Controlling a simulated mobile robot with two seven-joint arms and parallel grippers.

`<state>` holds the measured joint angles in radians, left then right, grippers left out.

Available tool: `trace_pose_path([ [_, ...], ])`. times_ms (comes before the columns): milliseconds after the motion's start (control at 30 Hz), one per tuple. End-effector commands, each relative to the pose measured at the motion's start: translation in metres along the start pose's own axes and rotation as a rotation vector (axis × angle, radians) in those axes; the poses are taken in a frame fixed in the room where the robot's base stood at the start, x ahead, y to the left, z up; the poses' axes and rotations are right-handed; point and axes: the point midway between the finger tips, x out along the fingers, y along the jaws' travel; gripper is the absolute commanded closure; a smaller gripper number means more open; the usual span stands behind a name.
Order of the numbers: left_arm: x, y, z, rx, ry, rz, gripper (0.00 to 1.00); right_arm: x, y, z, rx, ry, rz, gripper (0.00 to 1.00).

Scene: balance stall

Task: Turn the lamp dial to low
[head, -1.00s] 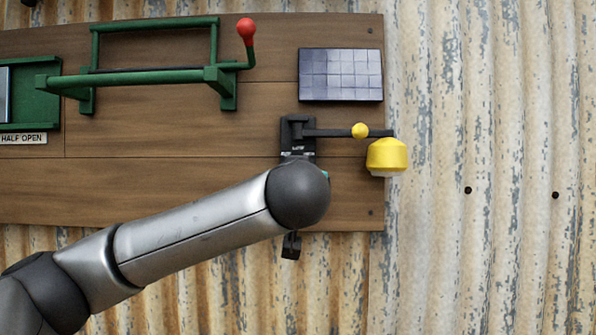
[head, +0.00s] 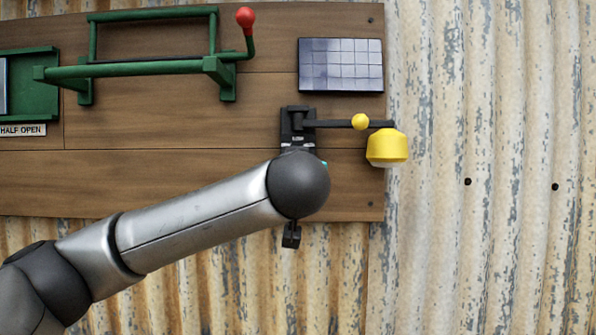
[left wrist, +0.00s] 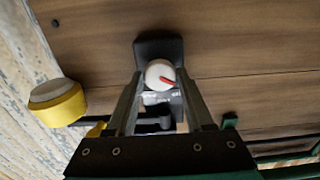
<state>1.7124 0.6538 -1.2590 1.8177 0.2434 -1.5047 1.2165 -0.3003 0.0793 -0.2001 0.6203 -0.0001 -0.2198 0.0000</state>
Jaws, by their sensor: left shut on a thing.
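The yellow lamp (head: 387,147) hangs from a dark arm on a black wall bracket (head: 285,127). It also shows at the left of the left wrist view (left wrist: 58,103). The lamp dial (left wrist: 156,72) is a round white knob with a red pointer, which points right and slightly down in the left wrist view. My left gripper (left wrist: 160,82) is shut on the dial, one finger on each side. In the head view my dark wrist hides the dial and fingers. Small marks beside the dial are too small to read. My right gripper is not in view.
A solar panel (head: 341,65) is on the wooden board (head: 180,125) above the lamp. A green frame with a red-knobbed lever (head: 245,18) is at the upper left, near a plate reading HALF OPEN (head: 22,130). Bare corrugated metal (head: 500,240) is at the right.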

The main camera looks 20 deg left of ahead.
Motion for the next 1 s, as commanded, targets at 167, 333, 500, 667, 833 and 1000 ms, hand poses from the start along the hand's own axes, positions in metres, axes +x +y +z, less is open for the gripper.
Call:
trace_pose_path([
  [167, 0.0, 0.0, 0.0, 0.0, 0.0, -0.001, 1.0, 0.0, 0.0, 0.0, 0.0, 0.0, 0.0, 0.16],
  [333, 0.0, 0.0, 0.001, 0.006, -0.001, 0.0, 1.0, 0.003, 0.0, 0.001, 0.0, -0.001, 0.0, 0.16],
  [500, 0.0, 0.0, 0.003, 0.036, -0.001, -0.001, 1.0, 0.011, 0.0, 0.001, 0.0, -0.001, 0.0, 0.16],
  [667, 0.0, 0.001, 0.005, 0.088, -0.002, 0.001, 1.0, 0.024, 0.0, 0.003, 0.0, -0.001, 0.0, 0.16],
  [833, 0.0, 0.001, 0.004, 0.166, -0.003, 0.0, 1.0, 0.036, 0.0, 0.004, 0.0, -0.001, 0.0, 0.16],
  [1000, 0.001, 0.001, 0.003, 0.259, -0.002, 0.0, 1.0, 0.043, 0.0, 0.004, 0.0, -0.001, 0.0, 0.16],
])
